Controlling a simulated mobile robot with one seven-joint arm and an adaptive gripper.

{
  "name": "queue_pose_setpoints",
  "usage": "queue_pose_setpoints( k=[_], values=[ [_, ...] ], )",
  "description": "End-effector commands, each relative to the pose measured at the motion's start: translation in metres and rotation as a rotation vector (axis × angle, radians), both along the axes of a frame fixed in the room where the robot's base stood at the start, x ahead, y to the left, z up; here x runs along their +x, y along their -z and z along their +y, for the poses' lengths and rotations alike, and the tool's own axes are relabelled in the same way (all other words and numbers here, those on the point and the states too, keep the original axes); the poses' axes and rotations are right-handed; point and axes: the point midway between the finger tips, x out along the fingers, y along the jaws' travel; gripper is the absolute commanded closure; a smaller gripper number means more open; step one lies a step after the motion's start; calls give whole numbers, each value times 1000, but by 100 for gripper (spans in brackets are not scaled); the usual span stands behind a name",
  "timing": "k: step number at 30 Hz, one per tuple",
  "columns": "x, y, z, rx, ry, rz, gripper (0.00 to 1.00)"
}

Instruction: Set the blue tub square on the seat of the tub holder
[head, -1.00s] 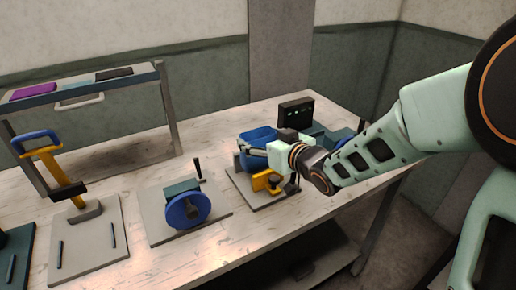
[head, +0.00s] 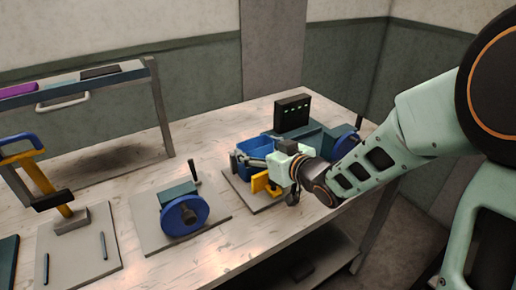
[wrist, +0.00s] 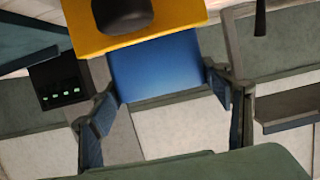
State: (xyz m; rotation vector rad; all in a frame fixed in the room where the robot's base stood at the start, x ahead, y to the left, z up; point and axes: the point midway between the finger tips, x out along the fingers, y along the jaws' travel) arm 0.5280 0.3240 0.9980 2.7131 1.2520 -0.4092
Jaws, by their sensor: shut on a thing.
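The blue tub (head: 262,147) is at the right part of the bench in the head view, and its blue side (wrist: 160,68) shows in the wrist view. My gripper (wrist: 162,86) is shut on the tub, with a finger at each side. The tub holder has a grey base plate (head: 262,204) and a yellow part (head: 259,183), just in front of the tub. In the wrist view the yellow part (wrist: 175,18), with a dark knob, borders the tub's blue face. My gripper hides part of the tub in the head view, and I cannot tell whether the tub touches the seat.
A dark box with small green lights (head: 291,112) stands behind the tub. A teal unit with a blue handwheel (head: 185,216) sits on a plate to the left. Further left is a yellow stand with a blue handle (head: 40,175). A raised shelf (head: 110,78) stands at back left.

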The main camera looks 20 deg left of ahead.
Motion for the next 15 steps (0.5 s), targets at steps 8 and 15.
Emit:
queue_pose_setpoints(
  k=[8, 15],
  values=[
    [0, 2, 0, 0, 0, 0, 11],
    [0, 2, 0, 0, 0, 0, 11]
  ],
)
